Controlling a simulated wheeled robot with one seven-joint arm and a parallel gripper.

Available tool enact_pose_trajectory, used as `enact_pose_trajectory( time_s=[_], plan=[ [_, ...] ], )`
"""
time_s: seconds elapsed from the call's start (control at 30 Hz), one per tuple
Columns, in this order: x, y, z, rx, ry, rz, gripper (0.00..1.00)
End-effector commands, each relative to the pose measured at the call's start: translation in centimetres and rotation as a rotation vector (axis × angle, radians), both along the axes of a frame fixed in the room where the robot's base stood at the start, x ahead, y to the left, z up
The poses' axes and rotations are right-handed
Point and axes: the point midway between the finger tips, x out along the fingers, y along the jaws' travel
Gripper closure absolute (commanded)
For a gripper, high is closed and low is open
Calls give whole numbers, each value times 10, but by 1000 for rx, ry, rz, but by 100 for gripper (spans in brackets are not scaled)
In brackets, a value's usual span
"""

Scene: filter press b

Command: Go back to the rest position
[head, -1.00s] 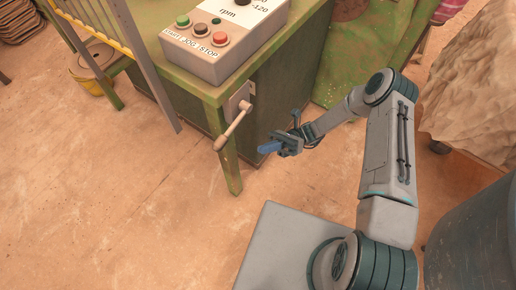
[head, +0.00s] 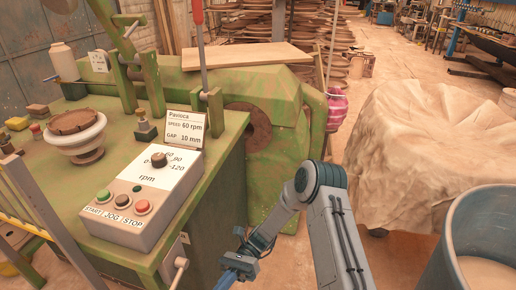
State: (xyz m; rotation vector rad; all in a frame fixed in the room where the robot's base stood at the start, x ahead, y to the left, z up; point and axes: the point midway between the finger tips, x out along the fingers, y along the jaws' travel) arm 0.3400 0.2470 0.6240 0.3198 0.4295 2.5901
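My gripper (head: 228,279) is low in the head view, near the bottom edge, with its blue fingers pointing down and to the left. It is in front of the green machine and right of the pale lever handle (head: 180,268), apart from it. I cannot tell whether the fingers are open or shut, as their tips are small and near the frame edge. No held object shows. My arm is bent, with its elbow raised at the middle right.
A control box (head: 146,197) with a dial and several buttons sits on the green machine (head: 222,172). A card (head: 184,129) stands behind it. At right are a cloth-covered heap (head: 408,150) and a blue-grey barrel (head: 463,246). Floor shows between machine and heap.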

Motion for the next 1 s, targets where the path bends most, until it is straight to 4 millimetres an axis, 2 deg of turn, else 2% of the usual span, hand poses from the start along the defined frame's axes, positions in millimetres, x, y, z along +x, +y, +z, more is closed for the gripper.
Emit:
enact_pose_trajectory(
  time_s=[0.03,0.57,1.0],
  plan=[
    [2,-6,21,-10,-70,11,100],
    [7,-82,148,-87,-752,151,100],
    [-1,-153,255,-144,-1283,311,100]
  ],
)
